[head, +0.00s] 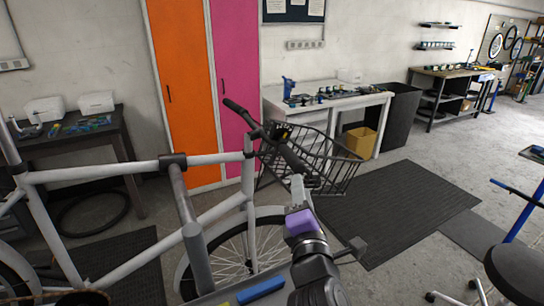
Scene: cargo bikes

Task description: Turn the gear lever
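A white cargo bike (95,170) stands at the left, its dark handlebar (262,130) turned above a black wire front basket (338,160). The handlebar runs from a far grip at upper left to a near grip (296,162). A small dark part with a yellow patch (283,134) sits near the handlebar's middle; I cannot tell if it is the gear lever. My gripper (298,184), pale beyond a purple section, points at the near end of the handlebar. It overlaps that end in view; contact and finger opening are unclear.
A white workbench (335,100) with tools stands behind the basket. Orange (182,80) and pink (237,70) lockers stand behind the bike. A dark floor mat (400,210) lies to the right. A black stool seat (518,268) is at lower right.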

